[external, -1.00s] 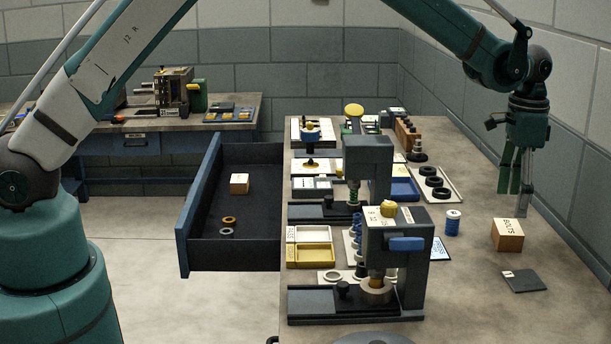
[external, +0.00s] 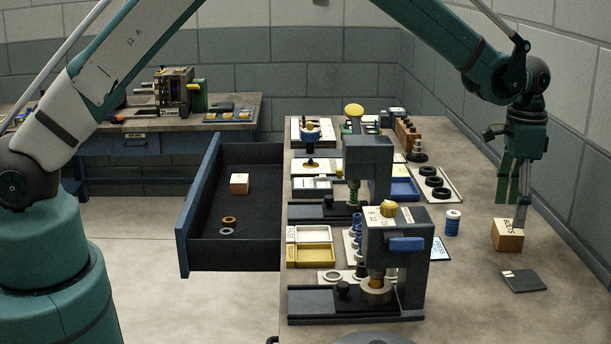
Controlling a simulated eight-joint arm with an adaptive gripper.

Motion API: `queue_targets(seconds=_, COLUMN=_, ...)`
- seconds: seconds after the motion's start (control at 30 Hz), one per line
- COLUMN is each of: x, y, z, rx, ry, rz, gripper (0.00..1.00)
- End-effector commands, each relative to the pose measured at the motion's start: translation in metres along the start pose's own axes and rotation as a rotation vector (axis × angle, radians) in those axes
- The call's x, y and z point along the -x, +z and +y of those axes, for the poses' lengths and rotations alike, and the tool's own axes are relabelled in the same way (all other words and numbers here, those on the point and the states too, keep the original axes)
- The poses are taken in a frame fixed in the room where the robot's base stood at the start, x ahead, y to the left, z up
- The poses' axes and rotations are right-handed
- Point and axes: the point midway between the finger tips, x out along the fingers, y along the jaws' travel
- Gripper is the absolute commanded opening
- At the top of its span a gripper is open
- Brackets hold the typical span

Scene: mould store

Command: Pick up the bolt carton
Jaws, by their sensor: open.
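The bolt carton (external: 508,237) is a small brown box with a pale top label, standing on the right part of the bench. My gripper (external: 513,212) points down just above it. Its jaws are open, with one green finger on the left and a grey finger on the right. The grey fingertip overlaps the carton's top in the picture; I cannot tell whether it touches. Nothing is between the fingers.
A blue-and-white can (external: 452,223) stands left of the carton. A dark flat plate (external: 523,281) lies in front. A grey press (external: 400,250) stands further left. The wall (external: 585,190) is close on the right. An open drawer (external: 200,215) holds another small box (external: 239,183).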

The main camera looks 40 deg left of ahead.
Motion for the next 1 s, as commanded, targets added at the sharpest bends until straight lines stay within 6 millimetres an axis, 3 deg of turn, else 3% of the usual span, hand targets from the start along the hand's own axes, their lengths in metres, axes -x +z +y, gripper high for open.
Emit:
queue_targets(seconds=0.17, x=-0.008, y=0.0, z=0.0, rx=0.0, ry=0.0, rz=0.0, gripper=0.69)
queue_targets(seconds=0.57, x=-0.048, y=0.002, z=0.001, rx=0.0, ry=0.0, rz=0.0, gripper=0.69)
queue_targets(seconds=1.0, x=-0.052, y=0.003, z=0.001, rx=0.0, ry=0.0, rz=0.0, gripper=0.69)
